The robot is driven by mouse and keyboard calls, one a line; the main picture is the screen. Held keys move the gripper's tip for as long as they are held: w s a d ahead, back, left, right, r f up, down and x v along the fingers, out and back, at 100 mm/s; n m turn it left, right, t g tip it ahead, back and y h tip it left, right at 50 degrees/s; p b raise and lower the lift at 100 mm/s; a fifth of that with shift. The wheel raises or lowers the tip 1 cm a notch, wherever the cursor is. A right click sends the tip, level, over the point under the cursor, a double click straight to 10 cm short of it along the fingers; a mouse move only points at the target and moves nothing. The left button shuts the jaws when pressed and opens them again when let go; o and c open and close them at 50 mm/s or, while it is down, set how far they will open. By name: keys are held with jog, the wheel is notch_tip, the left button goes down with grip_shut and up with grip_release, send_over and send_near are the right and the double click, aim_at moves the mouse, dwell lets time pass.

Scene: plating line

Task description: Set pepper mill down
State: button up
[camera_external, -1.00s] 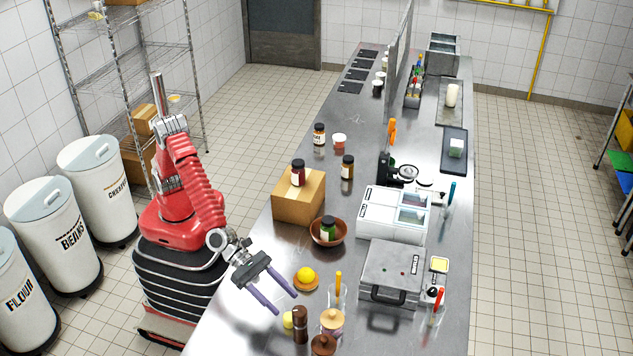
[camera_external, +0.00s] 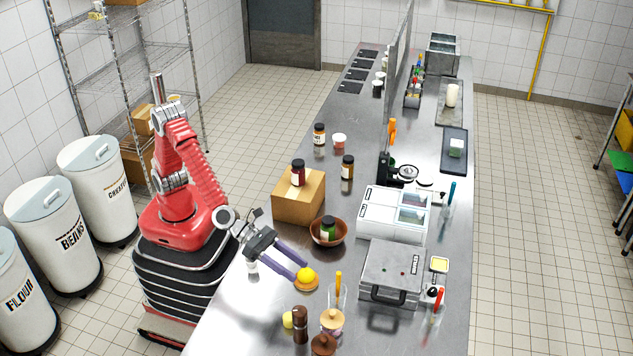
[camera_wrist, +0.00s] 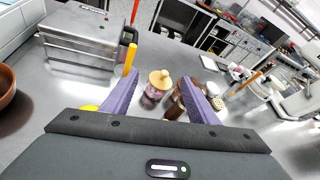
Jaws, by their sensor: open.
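The dark brown pepper mill (camera_external: 300,326) stands upright on the steel counter (camera_external: 240,325) near its front end, apart from my gripper. My gripper (camera_external: 299,270) is open, with its two purple fingers spread and nothing held between them. Its fingertips are by the yellow lemon-like item (camera_external: 306,275), farther up the counter than the mill. In the wrist view my gripper (camera_wrist: 162,77) frames a jar with a wooden lid (camera_wrist: 160,80). A brown object behind the right finger there is partly hidden, and I cannot tell whether it is the mill.
The lidded jar (camera_external: 332,320), a dark brown rounded item (camera_external: 323,345) and a small yellow item (camera_external: 288,320) crowd around the mill. A wooden bowl (camera_external: 341,238) with a jar and a cardboard box (camera_external: 290,207) stand farther back. The counter's left front is clear.

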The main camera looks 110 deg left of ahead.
jog(key=s+a+r+n+g+y, duration=0.15)
jog(key=s+a+n, duration=0.35)
jog(key=a, duration=0.5)
jog(key=s+a+r+n+y, duration=0.2)
jog(key=a+r+n+y, duration=0.1)
jog(key=a+n, duration=0.55)
jog(key=s+a+r+n+g+y, duration=0.1)
jog(key=s+a+r+n+y, duration=0.25)
jog(key=a, duration=0.85)
jog(key=s+a+f+n+g+h, duration=0.1)
jog(key=s+a+f+n+g, duration=0.1)
jog(key=s+a+n, duration=0.4)
jog(key=s+a+f+n+g, duration=0.2)
jog(key=s+f+n, duration=0.15)
jog(key=s, duration=0.45)
jog(key=s+d+f+n+h, duration=0.1)
jog(key=s+n+h, duration=0.1)
jog(key=s+n, duration=0.2)
jog(key=s+d+f+n+g+h, duration=0.1)
jog(key=s+f+n, duration=0.1)
jog(key=s+n, duration=0.3)
jog(key=s, duration=0.4)
jog(key=shift+s+d+f+h, duration=0.15)
jog(key=shift+d+h, duration=0.25)
jog(key=shift+o, duration=0.4)
